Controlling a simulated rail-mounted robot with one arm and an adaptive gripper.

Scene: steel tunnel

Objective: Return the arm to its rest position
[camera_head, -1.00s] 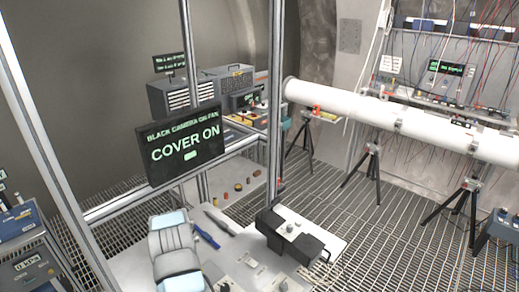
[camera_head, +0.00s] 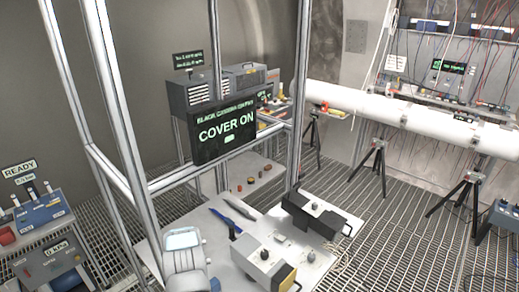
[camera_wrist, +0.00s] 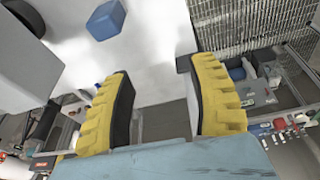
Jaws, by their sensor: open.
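My gripper (camera_wrist: 157,78) shows in the wrist view with its two yellow ridged fingers wide apart. Nothing is held between them. Behind the gap lie a pale surface and a dark floor strip. In the head view, a grey link of my arm with a pale blue face stands at the lower left of the worktable (camera_head: 205,228). I cannot make out my fingers in that view.
A blue block (camera_wrist: 105,20) lies on the pale surface. The COVER ON screen (camera_head: 222,132) and metal frame posts stand near the arm. Boxy devices (camera_head: 264,262) (camera_head: 318,215) sit on the worktable. A white tube (camera_head: 400,112) on tripods runs at right.

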